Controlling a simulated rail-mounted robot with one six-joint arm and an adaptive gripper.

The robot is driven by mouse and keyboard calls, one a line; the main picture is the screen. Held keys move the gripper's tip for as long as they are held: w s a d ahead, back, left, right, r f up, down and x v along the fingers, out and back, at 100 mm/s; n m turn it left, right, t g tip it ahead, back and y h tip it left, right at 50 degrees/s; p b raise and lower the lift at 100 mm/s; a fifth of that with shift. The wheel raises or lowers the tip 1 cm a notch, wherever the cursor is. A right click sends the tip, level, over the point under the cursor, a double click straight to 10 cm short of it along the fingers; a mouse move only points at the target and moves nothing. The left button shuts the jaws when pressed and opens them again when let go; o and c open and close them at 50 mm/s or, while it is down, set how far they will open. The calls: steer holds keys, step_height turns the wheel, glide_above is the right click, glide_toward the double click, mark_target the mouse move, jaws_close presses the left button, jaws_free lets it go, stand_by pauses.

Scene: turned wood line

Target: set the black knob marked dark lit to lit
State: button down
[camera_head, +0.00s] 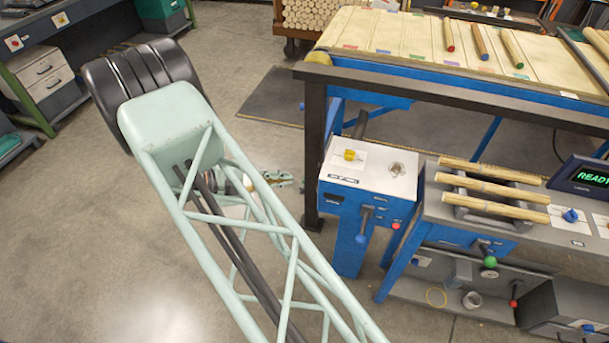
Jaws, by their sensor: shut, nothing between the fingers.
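I cannot make out a black knob marked dark lit; no label with those words is readable in the head view. A blue control cabinet with a white top (370,183) stands at the centre right. It carries a yellow knob (350,155), a small grey fitting (396,169), and a dark lever with a blue ball end (361,238) on its front. My gripper (284,180) shows small behind my pale green lattice arm, partly hidden by it. It looks shut and empty, left of the cabinet and apart from it.
A grey bench (433,208) right of the cabinet holds several wooden rods, a blue knob (571,215) and a green-ended lever (490,262). A display (586,177) reads READY. A slatted table (400,40) stands behind. The floor (150,270) at left is clear.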

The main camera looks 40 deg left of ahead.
steer(key=shift+w+d, duration=0.1)
steer(key=w+a+f+b+x, duration=0.1)
steer(key=a+b+x, duration=0.1)
steer(key=x, duration=1)
steer(key=shift+w+a+b, duration=0.2)
steer(key=shift+b, duration=0.45)
steer(key=shift+f+m+t, duration=0.3)
steer(key=shift+m+t, duration=0.1)
steer(key=shift+t, duration=0.2)
stand_by(0.6)
